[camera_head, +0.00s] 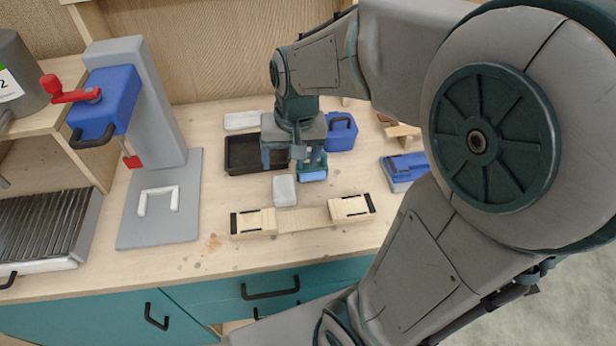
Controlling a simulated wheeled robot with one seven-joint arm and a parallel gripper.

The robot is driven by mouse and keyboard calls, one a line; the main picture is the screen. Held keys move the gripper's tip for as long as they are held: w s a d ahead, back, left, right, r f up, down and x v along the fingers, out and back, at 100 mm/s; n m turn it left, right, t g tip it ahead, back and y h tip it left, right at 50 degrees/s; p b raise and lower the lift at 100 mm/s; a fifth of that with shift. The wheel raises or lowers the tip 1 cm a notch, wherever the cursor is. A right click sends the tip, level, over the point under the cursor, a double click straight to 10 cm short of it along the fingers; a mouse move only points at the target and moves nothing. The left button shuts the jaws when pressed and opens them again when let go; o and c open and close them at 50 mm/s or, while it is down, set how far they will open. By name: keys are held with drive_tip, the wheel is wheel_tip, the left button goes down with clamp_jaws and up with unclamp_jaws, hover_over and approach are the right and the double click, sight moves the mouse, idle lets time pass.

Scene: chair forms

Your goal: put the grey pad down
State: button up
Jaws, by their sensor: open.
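A small pale grey pad (284,190) lies flat on the wooden worktop, in front of the black tray and just behind the wooden fixture. My gripper (289,164) points down above the worktop, behind the pad in the picture. Its jaws are open, and I see nothing held between them. The pad looks apart from the fingers. A second pale, flat piece (241,120) lies at the back, behind the tray.
A black tray (236,166) stands left of my gripper, and a blue container (342,133) stands right of it. A light wooden fixture (303,217) lies in front. A grey-blue press (161,229) stands left. A blue tool (403,169) lies right. Bare worktop shows between press and fixture.

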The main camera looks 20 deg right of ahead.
drive_tip(key=s+r+n+t, duration=0.1)
drive_tip(key=s+r+n, duration=0.1)
drive_tip(key=s, duration=0.7)
drive_tip(key=shift+d+r+t+h, duration=0.25)
drive_tip(key=shift+r+t+h, duration=0.05)
drive_tip(key=shift+r, duration=0.3)
drive_tip(key=shift+o, duration=0.2)
drive_tip(key=shift+s, duration=0.45)
drive_tip(key=m+g+b, duration=0.3)
drive_tip(key=b, duration=0.4)
hover_over(284, 186)
wheel_tip(284, 186, down, 7)
drive_tip(key=f, duration=0.8)
drive_tip(key=shift+s, duration=0.35)
drive_tip(key=shift+w+a+f+p, duration=0.15)
drive_tip(key=shift+f+p, duration=0.1)
drive_tip(key=shift+f, duration=1.25)
drive_tip(key=shift+w+d+f+p, duration=0.1)
drive_tip(key=shift+f+p, duration=0.15)
drive_tip(key=shift+f, duration=1.2)
drive_tip(key=c, duration=1.1)
